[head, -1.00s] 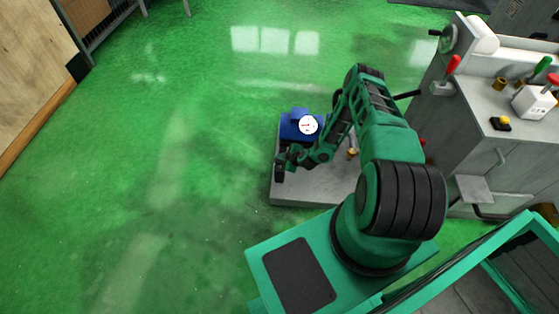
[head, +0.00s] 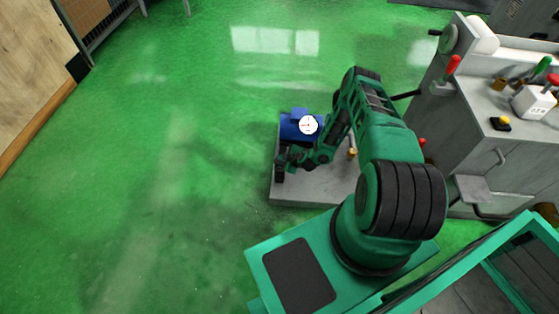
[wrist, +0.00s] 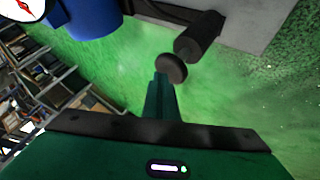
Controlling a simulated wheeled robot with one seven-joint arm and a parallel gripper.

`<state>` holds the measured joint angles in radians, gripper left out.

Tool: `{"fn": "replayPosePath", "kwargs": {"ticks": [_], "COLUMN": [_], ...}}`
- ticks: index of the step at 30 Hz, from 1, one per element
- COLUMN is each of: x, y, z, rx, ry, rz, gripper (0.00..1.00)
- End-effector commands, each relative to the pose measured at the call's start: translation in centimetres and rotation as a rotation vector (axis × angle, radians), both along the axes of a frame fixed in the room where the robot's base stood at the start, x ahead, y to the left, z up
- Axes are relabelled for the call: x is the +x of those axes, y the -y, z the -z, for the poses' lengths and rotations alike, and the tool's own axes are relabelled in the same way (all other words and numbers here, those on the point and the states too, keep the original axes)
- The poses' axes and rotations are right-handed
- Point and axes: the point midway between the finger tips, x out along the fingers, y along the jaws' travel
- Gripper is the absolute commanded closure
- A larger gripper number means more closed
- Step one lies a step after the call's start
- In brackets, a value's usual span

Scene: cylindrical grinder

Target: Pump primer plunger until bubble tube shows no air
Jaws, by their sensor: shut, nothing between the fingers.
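The dark plunger shows in the wrist view as a round knob (wrist: 171,68) with a thicker dark cylinder (wrist: 200,38) behind it, against the grey base. My gripper (wrist: 161,82) is shut and empty, with its green fingertips just short of the knob; I cannot tell whether they touch it. In the head view my gripper (head: 284,162) is low at the left edge of the grey base (head: 310,188). My arm hides part of the base. I cannot make out a bubble tube in either view.
A blue unit (head: 290,128) with a white dial gauge (head: 308,125) stands on the base close behind my gripper. The grey grinder (head: 455,125) stands at the right. Green floor (head: 150,190) is open at left.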

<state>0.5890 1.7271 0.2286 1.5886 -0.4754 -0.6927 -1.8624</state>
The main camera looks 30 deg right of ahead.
Motion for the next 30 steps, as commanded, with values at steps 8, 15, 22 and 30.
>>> {"fn": "replayPosePath", "kwargs": {"ticks": [8,15,22,30], "x": [0.0,0.0,0.0,-0.1], "y": [0.0,0.0,0.0,0.0], "z": [0.3,0.6,0.8,1.1], "rx": [0.000,-0.001,-0.001,-0.001], "ry": [-0.001,-0.001,-0.001,-0.002], "rz": [0.000,0.001,0.001,0.001], "gripper": [1.00,1.00,1.00,1.00]}}
